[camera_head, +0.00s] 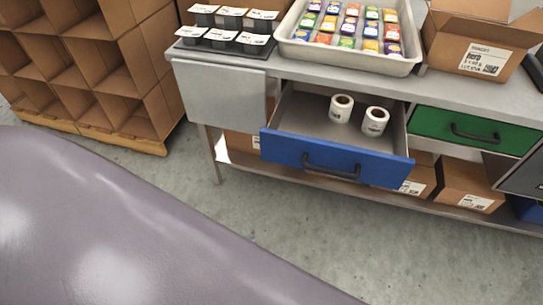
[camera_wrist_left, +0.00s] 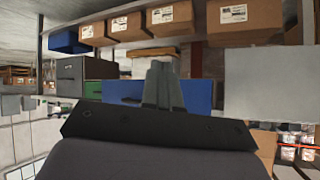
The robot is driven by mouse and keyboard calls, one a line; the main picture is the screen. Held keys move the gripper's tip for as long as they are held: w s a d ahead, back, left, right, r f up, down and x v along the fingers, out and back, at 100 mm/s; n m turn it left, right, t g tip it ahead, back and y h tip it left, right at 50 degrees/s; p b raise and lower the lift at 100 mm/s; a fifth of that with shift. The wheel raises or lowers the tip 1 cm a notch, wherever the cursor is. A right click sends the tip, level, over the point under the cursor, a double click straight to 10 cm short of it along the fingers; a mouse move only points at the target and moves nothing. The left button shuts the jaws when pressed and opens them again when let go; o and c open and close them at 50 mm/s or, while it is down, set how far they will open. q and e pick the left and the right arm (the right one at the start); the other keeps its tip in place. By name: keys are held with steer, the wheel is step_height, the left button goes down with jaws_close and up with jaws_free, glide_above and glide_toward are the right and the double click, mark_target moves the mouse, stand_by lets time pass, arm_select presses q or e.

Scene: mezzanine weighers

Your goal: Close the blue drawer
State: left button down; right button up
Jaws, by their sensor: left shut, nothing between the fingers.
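The blue drawer (camera_head: 335,160) is pulled out of the grey bench, with a dark handle (camera_head: 331,172) on its front. Two white paper rolls (camera_head: 358,115) stand inside it. In the left wrist view, which looks upside down, my left gripper (camera_wrist_left: 161,72) is shut and empty. It shows in front of the blue drawer front (camera_wrist_left: 197,95) and hides its middle. I cannot tell whether it touches the drawer. In the head view a large grey-purple part of my own arm fills the lower left, and no fingers show. My right gripper is not in view.
A shut green drawer (camera_head: 472,131) is to the right of the blue one. A pale tray (camera_head: 350,57) of colourful packets and a carton (camera_head: 485,45) stand on the bench. Cartons (camera_head: 466,187) sit on the lower shelf. Cardboard bins (camera_head: 95,75) stand at left. Floor before the drawer is clear.

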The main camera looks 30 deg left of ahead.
arm_select(q)
steer(key=w+a+f+m+y+b, duration=0.1)
steer(key=a+f+m+b, duration=0.1)
steer(key=m+t+y+b, duration=0.45)
steer(key=m+t, duration=0.25)
steer(key=m, duration=0.3)
glide_toward(263, 148)
steer(key=p+x, duration=0.2)
steer(key=x, duration=0.3)
steer(key=shift+w+a, duration=0.1)
steer(key=shift+w, duration=0.25)
steer(key=shift+w+a, duration=0.1)
steer(key=shift+w, duration=0.45)
